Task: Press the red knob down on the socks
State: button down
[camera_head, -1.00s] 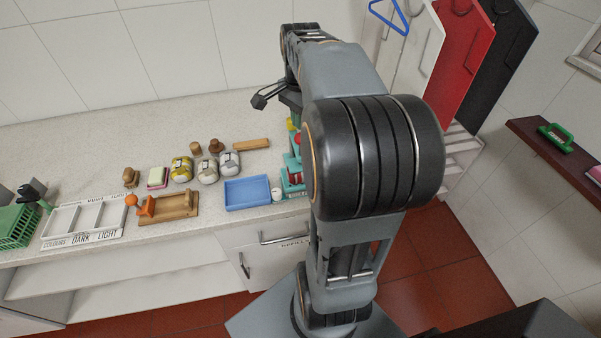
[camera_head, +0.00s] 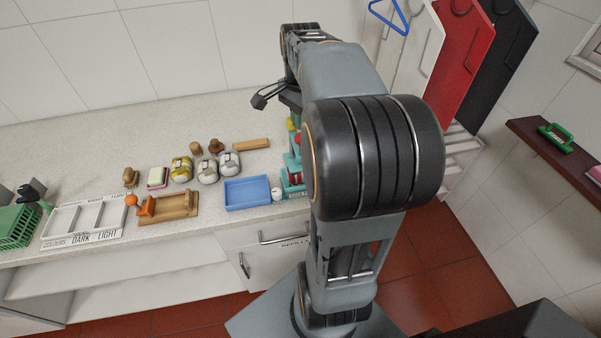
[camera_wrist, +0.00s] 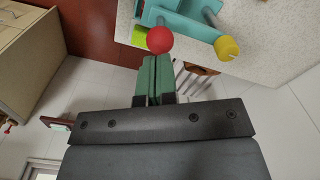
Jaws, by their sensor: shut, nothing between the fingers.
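The red knob (camera_wrist: 159,40) is a round ball in the wrist view, by a teal press-like frame (camera_wrist: 182,24). The shut green fingers of my gripper (camera_wrist: 151,62) have their tips just below the knob in the picture; I cannot tell whether they touch it. A yellow knob (camera_wrist: 227,47) sits on the same frame to the right. A lime-green patch (camera_wrist: 139,36) shows left of the red knob; I cannot tell if it is the socks.
A blue tray (camera_head: 247,207) stands left of the teal frame, with a small white object (camera_head: 277,194) between. Several rounded bundles (camera_head: 208,172), a wooden stand (camera_head: 168,220) and a white divided tray (camera_head: 62,236) lie farther left. The counter behind them is largely clear.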

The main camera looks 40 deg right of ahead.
jog(key=shift+f, duration=0.2)
jog(key=shift+f+b, duration=1.2)
jog(key=shift+f, duration=0.3)
jog(key=shift+s+f, duration=0.1)
jog(key=shift+f, duration=0.1)
dwell(2.2)
notch_tip(320, 180, up, 7)
jog(key=p, duration=0.6)
jog(key=shift+f, duration=0.15)
dwell(0.3)
